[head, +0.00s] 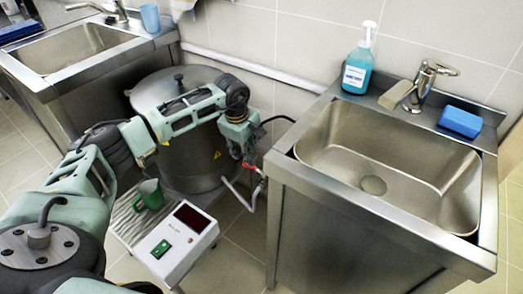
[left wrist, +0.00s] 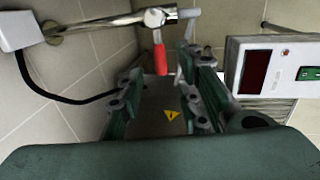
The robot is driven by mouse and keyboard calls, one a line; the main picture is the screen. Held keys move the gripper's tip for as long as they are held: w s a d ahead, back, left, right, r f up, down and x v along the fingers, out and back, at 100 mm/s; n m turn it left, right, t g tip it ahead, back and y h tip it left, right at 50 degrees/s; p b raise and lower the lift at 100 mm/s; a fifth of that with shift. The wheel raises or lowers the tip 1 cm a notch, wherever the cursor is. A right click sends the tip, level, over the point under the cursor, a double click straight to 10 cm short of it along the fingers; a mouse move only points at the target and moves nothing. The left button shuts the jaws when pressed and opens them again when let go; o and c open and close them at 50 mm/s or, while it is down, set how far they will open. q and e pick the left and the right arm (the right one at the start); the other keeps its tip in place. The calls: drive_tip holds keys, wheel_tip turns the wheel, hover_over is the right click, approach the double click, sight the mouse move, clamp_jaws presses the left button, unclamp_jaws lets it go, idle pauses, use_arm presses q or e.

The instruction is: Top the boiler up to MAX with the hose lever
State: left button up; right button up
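The boiler (head: 190,165) is a large steel pot with a lid and black knob, standing between two sink units. My left arm reaches across it, and my left gripper (head: 250,163) points down at its right side. A red lever (head: 259,188) on a metal valve is just below the gripper. In the left wrist view, the red lever (left wrist: 160,56) shows beyond the spread fingers of my left gripper (left wrist: 158,85), which look empty. A pale hose (head: 236,193) curves below the valve. The water level and a MAX mark are not visible. My right gripper is out of view.
A white control box (head: 177,243) with a dark red display and green switch sits in front of the boiler. The right sink unit (head: 345,235) is close on the right.

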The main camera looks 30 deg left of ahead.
sight(255, 170)
use_arm(q)
drive_tip(key=f, duration=0.3)
drive_tip(key=w+f+b, duration=0.1)
drive_tip(key=f, duration=0.2)
drive_tip(key=shift+w+f, duration=0.2)
drive_tip(key=shift+f, duration=0.45)
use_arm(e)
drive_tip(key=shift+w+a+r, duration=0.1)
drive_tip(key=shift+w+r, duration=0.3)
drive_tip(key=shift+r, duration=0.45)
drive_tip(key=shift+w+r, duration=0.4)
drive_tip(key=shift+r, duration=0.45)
use_arm(q)
drive_tip(key=shift+c, duration=0.4)
clamp_jaws()
